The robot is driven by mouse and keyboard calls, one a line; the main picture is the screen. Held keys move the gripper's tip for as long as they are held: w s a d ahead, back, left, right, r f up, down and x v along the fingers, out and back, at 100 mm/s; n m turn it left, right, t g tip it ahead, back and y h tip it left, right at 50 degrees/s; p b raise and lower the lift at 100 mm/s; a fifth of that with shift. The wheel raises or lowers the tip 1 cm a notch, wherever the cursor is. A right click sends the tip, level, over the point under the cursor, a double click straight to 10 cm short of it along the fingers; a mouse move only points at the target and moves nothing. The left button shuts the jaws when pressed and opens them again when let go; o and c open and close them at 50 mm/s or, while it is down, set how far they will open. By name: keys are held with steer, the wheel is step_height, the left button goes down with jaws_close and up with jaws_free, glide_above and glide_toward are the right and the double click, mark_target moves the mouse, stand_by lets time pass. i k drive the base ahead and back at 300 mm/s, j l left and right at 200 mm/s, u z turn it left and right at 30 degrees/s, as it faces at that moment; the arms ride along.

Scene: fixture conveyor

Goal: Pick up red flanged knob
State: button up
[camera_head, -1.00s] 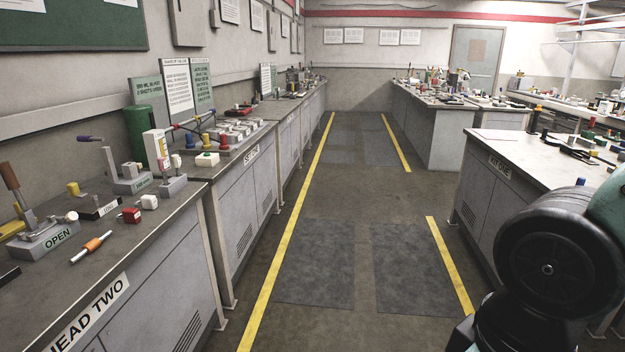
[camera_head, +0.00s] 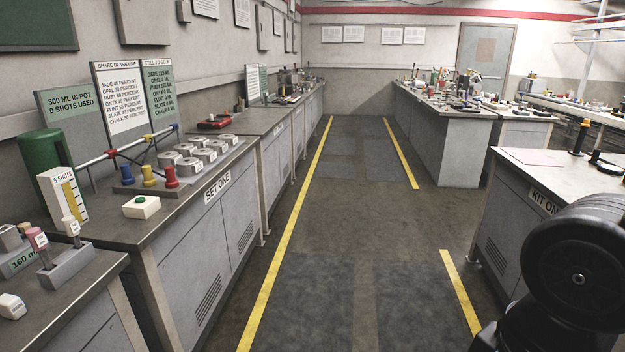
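A red knob with a wider flange-like base (camera_head: 171,177) stands upright on the left-hand bench marked SET ONE (camera_head: 190,217). It is at the right end of a short row, beside a yellow knob (camera_head: 149,177) and a blue knob (camera_head: 127,175). My gripper is not in view. Only a black rounded part of my own arm shows at the lower right, far from the knob, so what the gripper holds is hidden.
A white box with a green button (camera_head: 141,207) sits in front of the knobs. Several grey cylinders (camera_head: 203,154) stand right of them. A green canister (camera_head: 45,165) and a white gauge (camera_head: 64,199) are at left. The aisle floor (camera_head: 330,230) is clear.

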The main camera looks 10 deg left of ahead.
mark_target(171, 182)
steer(key=i+u, duration=0.15)
steer(key=i, duration=0.5)
steer(key=i+l+u, duration=0.1)
steer(key=i, duration=0.55)
steer(key=i+l+u, duration=0.15)
steer(key=i, duration=0.5)
steer(key=i+u, duration=0.45)
steer(key=i+l+u, duration=0.25)
steer(key=i+u, duration=0.25)
steer(key=i+l+u, duration=0.45)
steer(key=i, duration=0.15)
steer(key=i+l+u, duration=0.2)
steer(key=i+l, duration=0.15)
steer(key=l, duration=0.1)
